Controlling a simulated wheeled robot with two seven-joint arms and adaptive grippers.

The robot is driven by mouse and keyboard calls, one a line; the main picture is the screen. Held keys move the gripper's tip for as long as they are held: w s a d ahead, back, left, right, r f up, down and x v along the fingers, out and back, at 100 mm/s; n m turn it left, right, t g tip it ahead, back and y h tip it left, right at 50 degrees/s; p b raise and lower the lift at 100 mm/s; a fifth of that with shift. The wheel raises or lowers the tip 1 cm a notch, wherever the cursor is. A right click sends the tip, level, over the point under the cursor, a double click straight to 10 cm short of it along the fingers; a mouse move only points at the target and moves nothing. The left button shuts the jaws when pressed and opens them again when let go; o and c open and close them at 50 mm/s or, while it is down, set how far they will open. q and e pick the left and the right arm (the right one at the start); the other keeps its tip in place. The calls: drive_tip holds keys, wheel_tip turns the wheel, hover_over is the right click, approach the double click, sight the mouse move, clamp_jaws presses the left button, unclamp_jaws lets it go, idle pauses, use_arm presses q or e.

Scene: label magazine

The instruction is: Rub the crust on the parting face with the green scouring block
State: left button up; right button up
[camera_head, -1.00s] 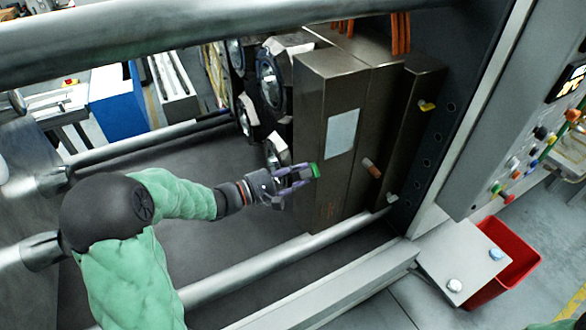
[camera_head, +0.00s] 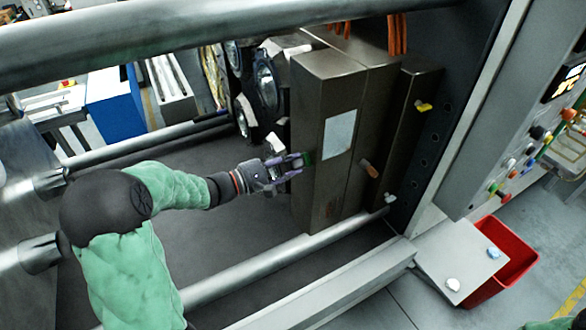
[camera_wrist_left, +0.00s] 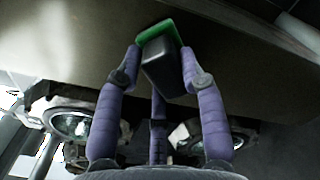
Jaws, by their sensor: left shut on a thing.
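The green scouring block (camera_head: 304,158) is in my left gripper (camera_head: 297,162), at the left edge of the brown steel mould block (camera_head: 313,90). In the left wrist view, the green pad (camera_wrist_left: 153,30) with its dark grey body sits between the purple fingers of my left gripper (camera_wrist_left: 161,68), shut on it. The pad lies at or very close to the broad brownish face (camera_wrist_left: 75,40); I cannot tell if it touches. No crust can be made out clearly on that face; part of it is hidden by the block and fingers. My right gripper is not in view.
Round metal-rimmed parts (camera_head: 266,82) stand just behind my gripper. Thick steel bars (camera_head: 250,273) run above and below my arm. A pale plate (camera_head: 339,134) and an orange-brown peg (camera_head: 370,168) are on the mould's side. A red bin (camera_head: 515,262) stands at lower right.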

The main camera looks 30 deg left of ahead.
use_arm(q)
drive_tip(key=shift+w+a+b, duration=0.1)
drive_tip(key=shift+w+a, duration=0.25)
drive_tip(key=shift+a, duration=0.25)
drive_tip(key=shift+w+a+b, duration=0.1)
drive_tip(key=shift+w+a, duration=0.2)
drive_tip(key=shift+a, duration=0.35)
drive_tip(key=shift+w+a+b, duration=0.1)
drive_tip(key=shift+w+a, duration=0.25)
drive_tip(key=shift+a, duration=0.25)
drive_tip(key=shift+r, duration=0.1)
drive_tip(key=shift+a, duration=0.1)
drive_tip(key=shift+v, duration=2.9)
drive_tip(key=v, duration=0.3)
drive_tip(key=shift+d, duration=0.2)
